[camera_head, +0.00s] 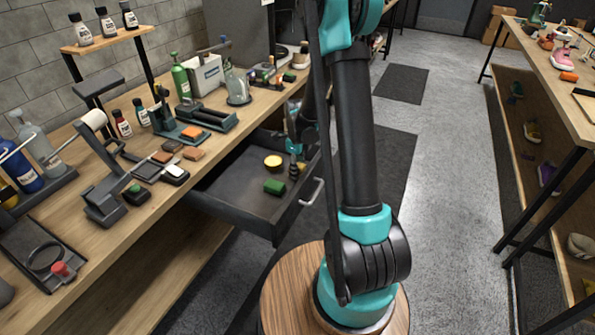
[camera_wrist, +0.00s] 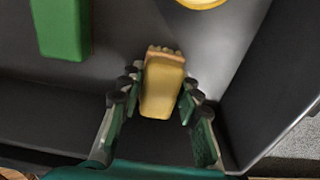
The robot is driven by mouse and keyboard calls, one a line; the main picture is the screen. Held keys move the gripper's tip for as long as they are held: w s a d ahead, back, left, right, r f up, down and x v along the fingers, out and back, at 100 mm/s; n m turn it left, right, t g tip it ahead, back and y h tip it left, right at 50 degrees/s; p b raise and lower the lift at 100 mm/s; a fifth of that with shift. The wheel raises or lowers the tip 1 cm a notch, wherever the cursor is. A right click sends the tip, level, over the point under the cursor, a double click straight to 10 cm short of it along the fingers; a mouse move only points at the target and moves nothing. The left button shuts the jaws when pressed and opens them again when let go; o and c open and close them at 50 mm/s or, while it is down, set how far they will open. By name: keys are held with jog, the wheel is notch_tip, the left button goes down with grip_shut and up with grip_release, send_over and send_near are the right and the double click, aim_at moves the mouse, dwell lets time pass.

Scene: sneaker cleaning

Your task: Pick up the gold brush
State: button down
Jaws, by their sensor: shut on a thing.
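The gold brush (camera_wrist: 161,90) shows in the wrist view as a yellow block with a tan, bumpy far end. My gripper (camera_wrist: 160,84) has one dark finger on each side of it and is shut on it. The brush is inside the open dark drawer (camera_head: 240,205); I cannot tell whether it still touches the drawer floor. In the head view my gripper (camera_head: 295,166) reaches into the right part of the drawer, and I cannot make out the brush clearly there.
A green block (camera_wrist: 62,28) and a round yellow item (camera_head: 273,162) lie in the drawer, apart from my gripper. The drawer's right wall (camera_wrist: 270,85) is close. The workbench (camera_head: 165,205) above holds bottles, tools and small blocks.

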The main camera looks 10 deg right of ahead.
aim_at(298, 164)
jog(key=shift+r, duration=0.15)
notch_tip(298, 164, up, 20)
dwell(0.6)
jog(key=c, duration=1.6)
grip_release()
jog(key=c, duration=0.5)
